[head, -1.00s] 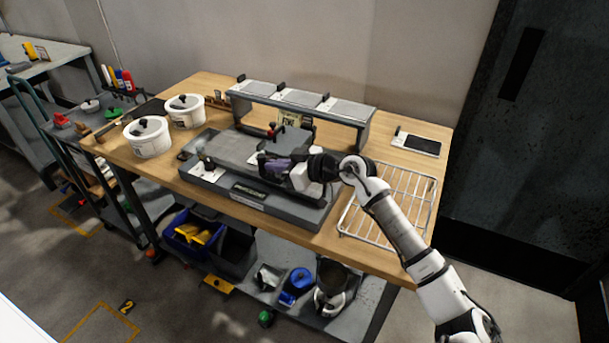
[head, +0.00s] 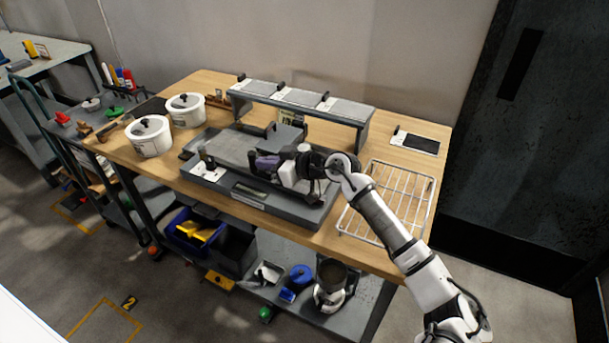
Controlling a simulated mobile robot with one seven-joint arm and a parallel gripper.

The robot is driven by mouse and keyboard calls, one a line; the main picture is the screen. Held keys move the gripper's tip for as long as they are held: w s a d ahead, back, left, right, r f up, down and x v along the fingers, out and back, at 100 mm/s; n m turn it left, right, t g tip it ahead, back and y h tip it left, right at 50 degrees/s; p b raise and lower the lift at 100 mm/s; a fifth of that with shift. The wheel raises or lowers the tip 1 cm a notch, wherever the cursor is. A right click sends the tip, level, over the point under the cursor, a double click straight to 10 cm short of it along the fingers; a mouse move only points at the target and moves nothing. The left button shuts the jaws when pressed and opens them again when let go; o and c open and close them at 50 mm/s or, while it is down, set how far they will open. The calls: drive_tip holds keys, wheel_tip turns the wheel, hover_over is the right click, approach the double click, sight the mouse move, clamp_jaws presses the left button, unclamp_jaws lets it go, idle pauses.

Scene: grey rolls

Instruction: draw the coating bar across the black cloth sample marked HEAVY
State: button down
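My gripper (head: 261,161) is over the right part of a grey coating bed (head: 225,147) on the wooden bench. Its fingers are small and dark, and I cannot tell whether they are open or hold anything. A coating bar cannot be made out clearly; the gripper and wrist hide part of the bed. A black sample (head: 420,145) with a white strip lies flat at the bench's back right, apart from my gripper. No HEAVY marking can be read on it.
A raised rack (head: 300,100) with several grey panels stands behind the bed, with a small card under it. Two white lidded pots (head: 149,137) are on the left. A wire rack (head: 390,203) lies at the right, close to my arm.

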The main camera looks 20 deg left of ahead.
sight(254, 159)
drive_tip(key=shift+a+p, duration=1.15)
drive_tip(key=shift+a, duration=0.65)
drive_tip(key=shift+d+p, duration=1)
drive_tip(key=shift+d, duration=1)
